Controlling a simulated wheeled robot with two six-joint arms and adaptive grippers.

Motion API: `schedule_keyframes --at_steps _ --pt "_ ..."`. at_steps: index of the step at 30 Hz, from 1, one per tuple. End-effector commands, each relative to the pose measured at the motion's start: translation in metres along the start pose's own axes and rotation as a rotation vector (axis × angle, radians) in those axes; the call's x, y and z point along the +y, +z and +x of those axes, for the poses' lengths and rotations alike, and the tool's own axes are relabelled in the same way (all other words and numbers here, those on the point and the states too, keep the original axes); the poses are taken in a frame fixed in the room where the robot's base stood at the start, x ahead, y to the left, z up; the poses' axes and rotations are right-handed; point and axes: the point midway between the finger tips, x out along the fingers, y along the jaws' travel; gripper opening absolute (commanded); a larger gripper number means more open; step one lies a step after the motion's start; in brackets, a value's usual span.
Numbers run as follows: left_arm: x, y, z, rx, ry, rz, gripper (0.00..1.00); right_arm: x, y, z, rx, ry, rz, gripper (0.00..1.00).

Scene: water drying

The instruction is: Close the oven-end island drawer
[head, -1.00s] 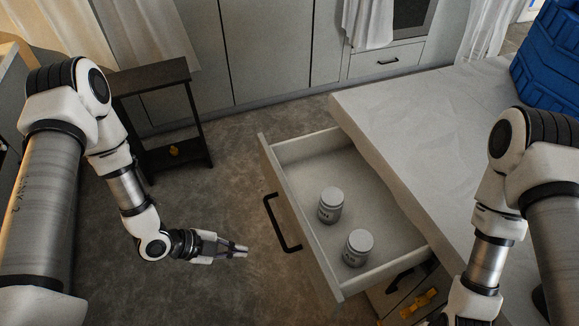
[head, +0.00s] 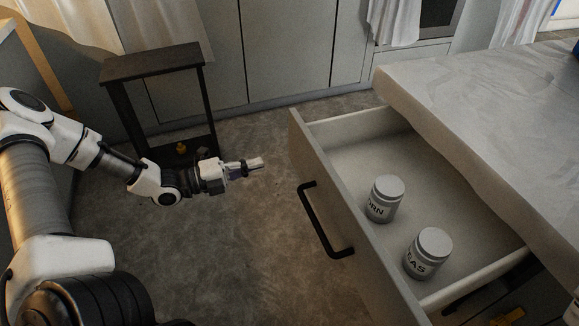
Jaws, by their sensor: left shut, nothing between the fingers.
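The island drawer (head: 346,221) is pulled far out from under the island's pale worktop (head: 480,110). Its black bar handle (head: 322,226) faces left, toward my left arm. Two grey lidded jars stand upright inside: one marked "ORN" (head: 384,200) and a nearer one marked "EAS" (head: 428,254); the first letters are turned out of sight. My left gripper (head: 256,164) is shut and empty, in the air left of the drawer front and apart from the handle. My right gripper is out of view.
Grey cabinets (head: 285,50) line the back. The floor (head: 250,240) left of the drawer is clear.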

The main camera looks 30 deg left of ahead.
Motion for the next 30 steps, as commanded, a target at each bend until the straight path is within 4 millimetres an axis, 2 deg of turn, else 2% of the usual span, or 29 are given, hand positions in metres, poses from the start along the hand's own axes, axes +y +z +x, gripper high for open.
schedule_keyframes --at_steps 1,3,12,17,26,30 --pt "0.010 -0.002 0.012 0.008 0.002 0.002 0.00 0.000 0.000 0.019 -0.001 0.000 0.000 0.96" --pt "0.010 -0.002 0.028 0.008 0.003 0.003 0.00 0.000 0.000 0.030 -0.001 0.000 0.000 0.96" --pt "0.004 -0.001 0.080 0.005 0.004 0.001 0.00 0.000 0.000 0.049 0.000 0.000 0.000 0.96" --pt "0.002 -0.001 0.090 0.001 0.002 -0.001 0.00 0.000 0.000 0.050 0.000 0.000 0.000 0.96" --pt "0.001 0.000 0.091 0.000 0.001 -0.002 0.00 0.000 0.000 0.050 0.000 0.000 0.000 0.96" --pt "0.004 0.002 0.095 0.001 0.003 0.000 0.00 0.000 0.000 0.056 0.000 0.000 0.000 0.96"
